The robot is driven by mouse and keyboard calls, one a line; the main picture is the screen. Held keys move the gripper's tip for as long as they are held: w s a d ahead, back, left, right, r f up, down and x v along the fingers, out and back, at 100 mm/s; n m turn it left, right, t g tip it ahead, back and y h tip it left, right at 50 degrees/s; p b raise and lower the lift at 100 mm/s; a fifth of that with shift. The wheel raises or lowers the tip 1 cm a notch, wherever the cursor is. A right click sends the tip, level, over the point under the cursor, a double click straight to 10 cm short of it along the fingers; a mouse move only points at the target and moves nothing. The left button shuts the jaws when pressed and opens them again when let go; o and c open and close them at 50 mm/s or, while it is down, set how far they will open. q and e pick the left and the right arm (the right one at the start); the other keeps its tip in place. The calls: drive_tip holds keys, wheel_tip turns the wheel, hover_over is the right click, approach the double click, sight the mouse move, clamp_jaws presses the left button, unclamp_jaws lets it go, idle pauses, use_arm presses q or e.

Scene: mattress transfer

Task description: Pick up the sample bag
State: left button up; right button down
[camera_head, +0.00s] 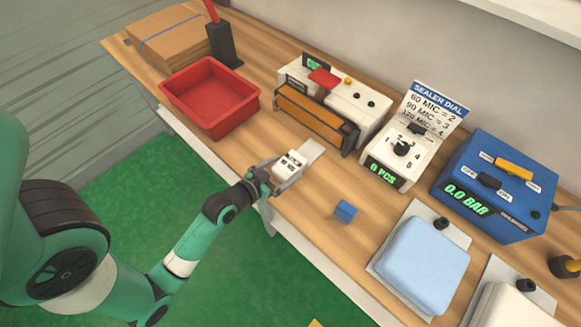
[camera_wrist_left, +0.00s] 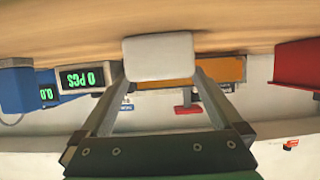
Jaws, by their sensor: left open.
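No thing is clearly marked as the sample bag. A light blue padded item (camera_head: 425,262) lies on a grey plate at the front right, and a white padded one (camera_head: 510,308) lies to its right, cut by the frame edge. My left gripper (camera_head: 288,168) is open over the table's front edge, in front of the orange-fronted machine. A small white block (camera_head: 292,162) shows at its fingers. In the left wrist view a white rounded block (camera_wrist_left: 158,57) shows between the fingertips; I cannot tell whether they touch it. My right gripper is not in view.
A red tray (camera_head: 243,104) stands left of the orange-fronted machine (camera_head: 313,118). The dial box (camera_head: 392,168) and blue pressure box (camera_head: 480,195) stand at the back right. A small blue block (camera_head: 345,211) lies on otherwise bare wood right of my gripper. Cardboard (camera_head: 165,35) lies far left.

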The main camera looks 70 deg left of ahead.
sight(290, 163)
use_arm(q)
drive_tip(key=b+x, duration=0.1)
drive_tip(key=x, duration=0.4)
drive_tip(key=shift+s+f+b, duration=0.15)
drive_tip(key=shift+f+b, duration=0.05)
drive_tip(key=shift+b, duration=0.15)
drive_tip(key=c, duration=1.2)
drive_tip(key=shift+s, duration=0.1)
drive_tip(key=shift+r, duration=0.1)
drive_tip(key=shift+r+p, duration=0.5)
drive_tip(key=shift+r, duration=0.1)
wheel_tip(290, 163, up, 3)
drive_tip(key=shift+d+p, duration=0.2)
drive_tip(key=shift+p, duration=0.75)
drive_tip(key=d+r+p, duration=0.2)
drive_tip(key=d+r, duration=0.1)
drive_tip(key=d, duration=0.1)
drive_tip(key=w+d+r+p, duration=0.1)
drive_tip(key=d+r+p, duration=0.1)
drive_tip(key=d, duration=0.3)
drive_tip(key=w+d+r+p, duration=0.1)
drive_tip(key=d+r+p, duration=0.2)
drive_tip(key=d, duration=0.1)
drive_tip(key=shift+w+d+r, duration=0.15)
drive_tip(key=shift+d+r, duration=0.1)
drive_tip(key=shift+r, duration=0.15)
